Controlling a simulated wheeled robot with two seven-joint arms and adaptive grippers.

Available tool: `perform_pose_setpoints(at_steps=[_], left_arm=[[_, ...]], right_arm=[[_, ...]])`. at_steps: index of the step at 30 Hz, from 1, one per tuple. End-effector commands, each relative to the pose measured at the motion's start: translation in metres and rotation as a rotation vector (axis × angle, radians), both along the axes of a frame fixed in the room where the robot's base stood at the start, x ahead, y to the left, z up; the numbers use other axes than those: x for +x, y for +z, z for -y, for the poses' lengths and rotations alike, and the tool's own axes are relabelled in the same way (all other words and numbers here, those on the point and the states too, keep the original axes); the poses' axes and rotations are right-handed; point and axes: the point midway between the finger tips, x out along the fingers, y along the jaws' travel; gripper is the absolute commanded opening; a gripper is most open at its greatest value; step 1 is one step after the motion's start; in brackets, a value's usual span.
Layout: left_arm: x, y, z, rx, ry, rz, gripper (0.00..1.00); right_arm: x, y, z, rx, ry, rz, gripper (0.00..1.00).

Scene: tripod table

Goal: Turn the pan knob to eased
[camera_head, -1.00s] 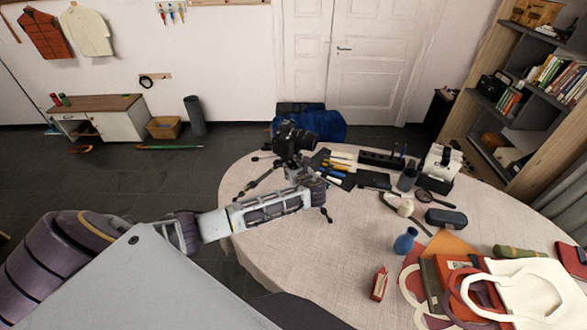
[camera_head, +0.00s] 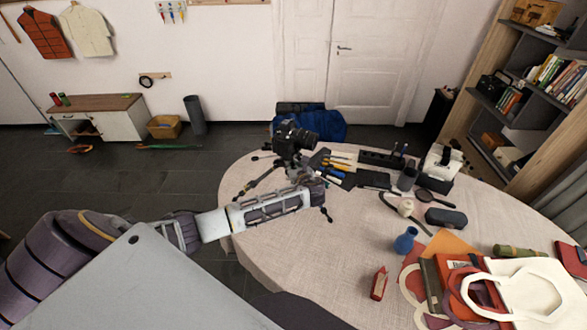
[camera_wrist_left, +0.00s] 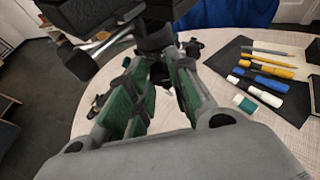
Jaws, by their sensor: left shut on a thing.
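The black camera (camera_head: 293,137) stands on a small tripod (camera_head: 268,180) near the table's far left edge. My left gripper (camera_head: 318,188) is at the near side of the tripod, below the camera. In the left wrist view its two green-padded fingers (camera_wrist_left: 158,68) close around a small dark part under the tripod head (camera_wrist_left: 155,35), where the pan knob (camera_wrist_left: 160,73) is mostly hidden between the fingertips. A dark handle end (camera_wrist_left: 80,64) sticks out to the left of the head, apart from the fingers. The knob's markings cannot be read. My right gripper is not in view.
Right of the tripod, a dark mat with pens and markers (camera_head: 336,172) lies close by. The table's middle front (camera_head: 300,250) is clear.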

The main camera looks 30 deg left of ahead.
Motion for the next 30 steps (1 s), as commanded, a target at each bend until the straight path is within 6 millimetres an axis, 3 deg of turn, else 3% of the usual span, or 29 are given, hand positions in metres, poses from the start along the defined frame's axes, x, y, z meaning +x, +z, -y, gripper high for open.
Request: perform_pose_setpoints(at_steps=[17, 30], left_arm=[[-0.003, -0.002, -0.002, -0.199, -0.001, 0.249, 0.00], [-0.005, -0.006, -0.004, -0.406, -0.001, 0.512, 0.00]], right_arm=[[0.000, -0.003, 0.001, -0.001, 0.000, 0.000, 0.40], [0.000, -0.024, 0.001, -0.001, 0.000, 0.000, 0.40]])
